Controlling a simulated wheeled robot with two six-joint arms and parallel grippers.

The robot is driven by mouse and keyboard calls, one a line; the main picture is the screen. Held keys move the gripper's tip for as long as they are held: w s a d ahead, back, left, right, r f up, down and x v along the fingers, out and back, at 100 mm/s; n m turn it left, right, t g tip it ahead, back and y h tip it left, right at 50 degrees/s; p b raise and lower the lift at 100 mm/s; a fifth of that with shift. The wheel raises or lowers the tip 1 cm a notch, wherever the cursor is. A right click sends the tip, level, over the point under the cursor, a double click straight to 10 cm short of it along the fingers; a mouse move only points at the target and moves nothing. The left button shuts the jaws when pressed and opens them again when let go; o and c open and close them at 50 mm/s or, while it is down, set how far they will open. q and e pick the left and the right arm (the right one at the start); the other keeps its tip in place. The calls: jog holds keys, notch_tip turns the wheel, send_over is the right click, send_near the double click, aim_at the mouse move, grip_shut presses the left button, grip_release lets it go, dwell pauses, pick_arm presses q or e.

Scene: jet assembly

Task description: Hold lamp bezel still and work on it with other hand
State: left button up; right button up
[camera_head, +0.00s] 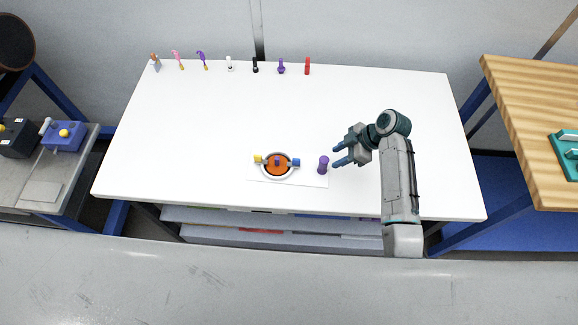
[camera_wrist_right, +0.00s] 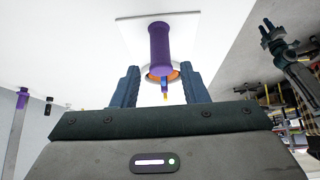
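The lamp bezel (camera_head: 264,173) is a white ring with an orange middle, a small purple piece at its centre, and yellow and blue blocks on its sides. It lies on a white sheet near the table's front edge. A purple cylinder (camera_head: 323,165) stands upright just right of it. My right gripper (camera_head: 337,155) is open and empty, right of the cylinder and apart from it. In the right wrist view the cylinder (camera_wrist_right: 160,45) shows ahead, between the open fingers, partly hiding the bezel. My left gripper (camera_wrist_right: 268,28) shows small at the right wrist view's upper right, fingers apparently apart.
Several small tools stand along the table's back edge, including a red one (camera_head: 307,66) and a black one (camera_head: 255,66). The middle of the white table (camera_head: 250,115) is clear. A wooden table (camera_head: 535,110) stands at the right, a grey bench (camera_head: 45,190) at the left.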

aim_at(323, 164)
jog(key=shift+b+x, duration=2.3)
jog(key=shift+x, duration=0.5)
jog(key=shift+b+x, duration=0.85)
jog(key=shift+x, duration=0.2)
grip_shut()
